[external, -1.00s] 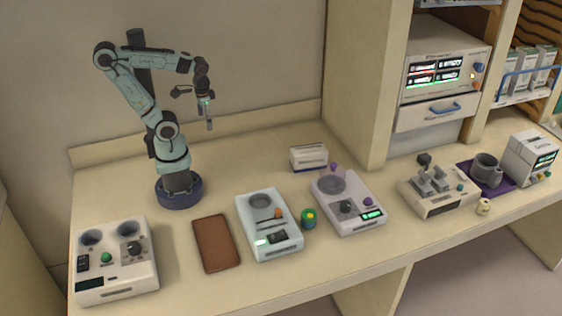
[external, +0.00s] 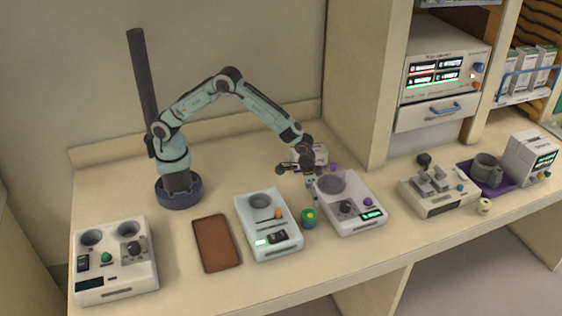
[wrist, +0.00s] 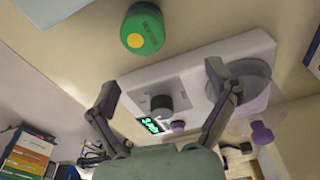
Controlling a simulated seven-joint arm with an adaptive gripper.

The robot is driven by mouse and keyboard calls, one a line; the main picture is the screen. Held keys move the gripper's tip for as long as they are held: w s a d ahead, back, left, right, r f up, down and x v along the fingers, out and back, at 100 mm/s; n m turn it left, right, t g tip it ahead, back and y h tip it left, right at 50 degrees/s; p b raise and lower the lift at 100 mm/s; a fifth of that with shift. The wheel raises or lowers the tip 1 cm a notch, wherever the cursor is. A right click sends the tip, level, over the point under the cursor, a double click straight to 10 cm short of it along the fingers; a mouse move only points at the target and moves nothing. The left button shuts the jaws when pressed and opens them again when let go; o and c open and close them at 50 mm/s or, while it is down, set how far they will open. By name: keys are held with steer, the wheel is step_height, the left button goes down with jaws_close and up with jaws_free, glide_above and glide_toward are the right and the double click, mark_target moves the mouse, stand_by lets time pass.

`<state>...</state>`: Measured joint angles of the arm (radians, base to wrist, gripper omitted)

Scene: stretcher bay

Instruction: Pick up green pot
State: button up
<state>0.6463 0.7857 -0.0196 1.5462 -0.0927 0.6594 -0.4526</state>
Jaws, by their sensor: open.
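The green pot (external: 309,217) is a small round green container with a yellow spot on top. It stands on the counter between two white devices. In the wrist view the green pot (wrist: 143,30) shows at the top, beyond my fingertips and apart from them. My gripper (external: 312,192) hangs above the counter, just behind the pot and by the left edge of the right-hand device. In the wrist view my gripper (wrist: 160,82) is open, its two fingers spread wide with nothing between them.
A white device (external: 349,217) with a dial, purple knobs and a green display stands right of the pot. Another white device (external: 270,243) stands close on its left. A brown pad (external: 215,243) lies farther left. The counter in front of the pot is clear.

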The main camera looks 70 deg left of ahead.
mark_target(308, 214)
steer(key=shift+s+d+f+m, duration=0.15)
steer(key=shift+s+d+f, duration=0.1)
steer(key=shift+s+f, duration=0.25)
steer(key=shift+s+d+f+m, duration=0.2)
steer(key=shift+s+f, duration=0.2)
steer(key=shift+f, duration=0.2)
steer(key=shift+s+d+f, duration=0.15)
steer(key=shift+d+f, duration=0.1)
steer(key=f, duration=0.6)
steer(key=shift+w, duration=0.4)
steer(key=c, duration=1.3)
